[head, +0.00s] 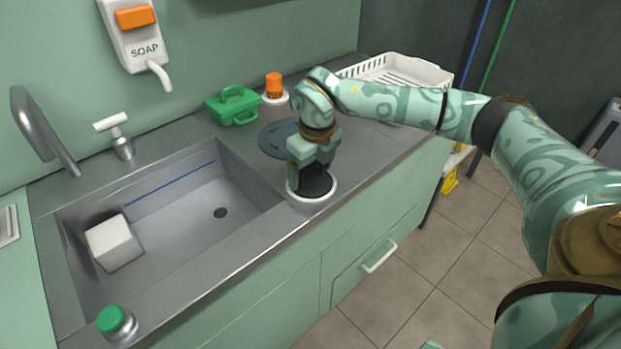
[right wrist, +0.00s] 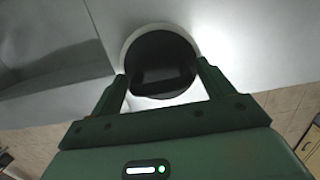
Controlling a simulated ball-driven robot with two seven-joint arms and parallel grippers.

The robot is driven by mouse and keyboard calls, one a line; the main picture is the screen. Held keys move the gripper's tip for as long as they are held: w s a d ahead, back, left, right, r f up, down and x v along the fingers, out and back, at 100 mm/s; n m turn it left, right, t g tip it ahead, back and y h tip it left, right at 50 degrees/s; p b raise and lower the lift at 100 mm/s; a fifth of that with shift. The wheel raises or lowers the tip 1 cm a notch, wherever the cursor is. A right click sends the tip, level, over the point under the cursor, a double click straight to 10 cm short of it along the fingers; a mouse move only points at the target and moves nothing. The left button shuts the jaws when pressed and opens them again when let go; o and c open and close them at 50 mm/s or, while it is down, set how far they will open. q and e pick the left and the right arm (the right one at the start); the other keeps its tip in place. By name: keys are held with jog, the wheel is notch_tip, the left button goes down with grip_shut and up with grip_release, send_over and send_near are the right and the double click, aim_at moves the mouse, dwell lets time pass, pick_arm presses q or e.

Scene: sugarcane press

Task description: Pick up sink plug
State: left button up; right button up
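The sink plug appears to be the black round piece (head: 318,185) with a white ring around it, on the counter's front right of the basin. In the right wrist view the black plug (right wrist: 160,50) has a raised dark bar across its middle. My right gripper (head: 311,172) points down over the plug. Its fingers are apart, one on each side of the plug's bar in the right wrist view (right wrist: 164,84). I cannot tell whether they touch it. The gripper hides part of the plug in the head view. My left gripper is not in view.
The sink basin (head: 180,215) holds a white block (head: 113,243). A dark disc (head: 277,138), a green case (head: 234,105), an orange-topped item (head: 274,86) and a white rack (head: 400,72) stand behind my gripper. A green-capped item (head: 113,321) is at front left.

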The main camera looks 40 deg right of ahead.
jog(key=c, duration=0.8)
